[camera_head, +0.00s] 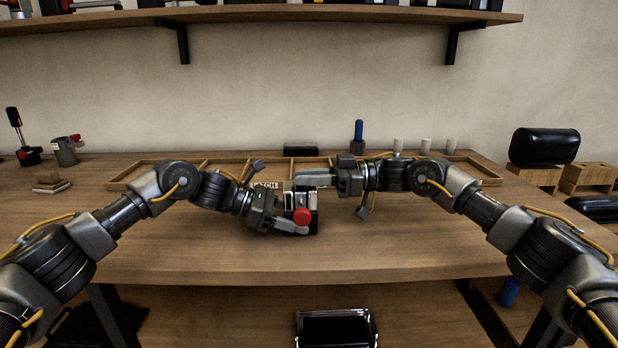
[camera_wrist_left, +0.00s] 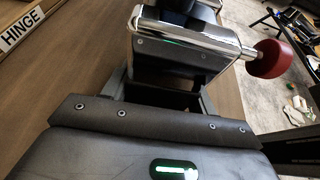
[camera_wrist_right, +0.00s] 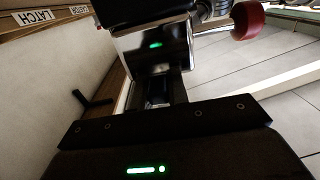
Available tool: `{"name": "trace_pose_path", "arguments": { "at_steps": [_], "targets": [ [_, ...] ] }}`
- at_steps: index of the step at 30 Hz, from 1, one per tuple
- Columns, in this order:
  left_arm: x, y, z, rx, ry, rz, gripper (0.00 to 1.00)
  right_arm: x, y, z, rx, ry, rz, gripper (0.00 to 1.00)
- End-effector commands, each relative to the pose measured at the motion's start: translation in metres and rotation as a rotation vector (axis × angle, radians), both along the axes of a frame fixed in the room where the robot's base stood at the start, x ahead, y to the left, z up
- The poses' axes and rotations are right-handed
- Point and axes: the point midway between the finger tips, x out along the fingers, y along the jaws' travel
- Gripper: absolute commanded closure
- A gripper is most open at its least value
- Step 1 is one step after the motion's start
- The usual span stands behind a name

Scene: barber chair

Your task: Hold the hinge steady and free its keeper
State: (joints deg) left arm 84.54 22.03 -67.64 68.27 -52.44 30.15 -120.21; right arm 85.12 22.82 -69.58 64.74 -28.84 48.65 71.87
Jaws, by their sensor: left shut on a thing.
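The hinge (camera_head: 301,200) is a dark block with bright metal parts and a red round knob (camera_head: 302,216) at its front, held over the middle of the table. My left gripper (camera_head: 290,213) is shut on it from the left and lower side. In the left wrist view its dark body with a chrome edge (camera_wrist_left: 188,50) lies between the fingers, and the red knob (camera_wrist_left: 270,58) sticks out right. My right gripper (camera_head: 312,179) is at the hinge's top from the right; its fingertips are too dark to read. The right wrist view shows the block (camera_wrist_right: 155,50) and knob (camera_wrist_right: 248,20) close ahead. I cannot pick out the keeper.
A shallow wooden tray (camera_head: 120,180) with compartments runs along the back of the table (camera_head: 200,255). A HINGE label (camera_wrist_left: 22,29) and a LATCH label (camera_wrist_right: 33,17) show on its edge. A blue-handled tool (camera_head: 358,132) stands behind. The front of the table is clear.

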Motion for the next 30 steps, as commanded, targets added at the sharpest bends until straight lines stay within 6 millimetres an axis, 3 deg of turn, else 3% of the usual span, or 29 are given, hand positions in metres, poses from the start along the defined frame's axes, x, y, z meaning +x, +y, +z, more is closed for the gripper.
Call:
{"name": "trace_pose_path", "arguments": {
  "at_steps": [8, 30],
  "targets": [
    [0.0, 0.0, 0.002, -0.003, -0.003, -0.001, 0.89, 0.002, 0.001, 0.0, -0.003, 0.0, 0.027, 1.0],
    [-0.003, -0.003, 0.001, -0.002, -0.005, -0.013, 0.89, 0.012, 0.004, 0.003, 0.023, 0.004, 0.358, 1.0]
  ]
}}
